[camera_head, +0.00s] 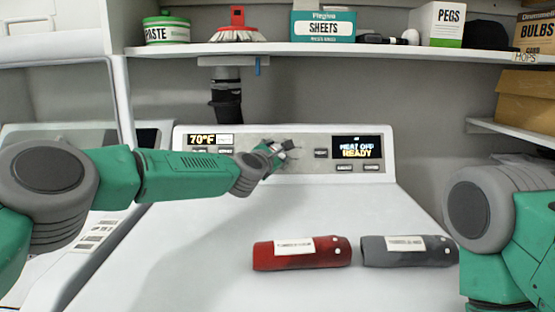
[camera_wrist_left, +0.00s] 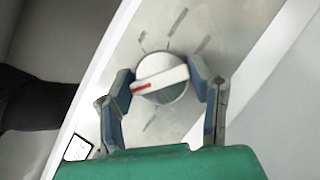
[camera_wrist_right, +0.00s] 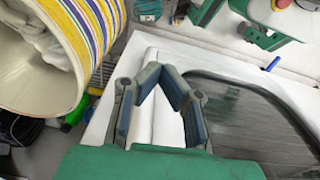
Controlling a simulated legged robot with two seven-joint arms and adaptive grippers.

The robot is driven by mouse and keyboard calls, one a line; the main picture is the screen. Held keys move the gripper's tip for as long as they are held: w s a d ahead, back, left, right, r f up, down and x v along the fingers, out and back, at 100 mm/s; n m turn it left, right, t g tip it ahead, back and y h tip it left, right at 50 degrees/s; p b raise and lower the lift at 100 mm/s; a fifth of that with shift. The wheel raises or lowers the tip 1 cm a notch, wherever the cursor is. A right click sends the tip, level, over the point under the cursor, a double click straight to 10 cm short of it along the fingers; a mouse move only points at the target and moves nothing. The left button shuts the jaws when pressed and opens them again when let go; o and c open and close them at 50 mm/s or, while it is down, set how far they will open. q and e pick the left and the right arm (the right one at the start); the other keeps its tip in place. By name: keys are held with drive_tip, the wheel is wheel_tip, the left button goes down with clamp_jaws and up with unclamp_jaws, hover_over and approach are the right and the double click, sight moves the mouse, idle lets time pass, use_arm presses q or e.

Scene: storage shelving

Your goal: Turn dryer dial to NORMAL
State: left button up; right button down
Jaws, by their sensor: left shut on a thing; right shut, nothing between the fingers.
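The dryer (camera_head: 340,220) fills the middle of the head view, with a control panel (camera_head: 308,166) along its back. The dial (camera_wrist_left: 162,80) is round with a white bar handle and a red mark at the bar's left end in the left wrist view. Dark tick marks surround it; their labels are not readable. My left gripper (camera_wrist_left: 163,82) is shut on the dial, with a finger at each end of the bar. In the head view this gripper (camera_head: 275,152) hides most of the dial. My right gripper (camera_wrist_right: 158,75) is shut and empty, away from the panel; its fingertips meet.
A red cylinder (camera_head: 300,253) and a grey cylinder (camera_head: 405,250) lie on the dryer top. A shelf (camera_head: 330,49) with boxes hangs above. A striped basket (camera_wrist_right: 60,50) is near my right gripper.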

use_arm(q)
drive_tip(key=shift+s+f, duration=0.1)
drive_tip(key=shift+f, duration=0.4)
drive_tip(key=o, duration=1.2)
drive_tip(key=shift+c, duration=0.2)
drive_tip(key=shift+r, duration=0.15)
drive_tip(key=shift+r, duration=0.1)
drive_tip(key=shift+v, duration=5.85)
drive_tip(key=shift+a, duration=0.15)
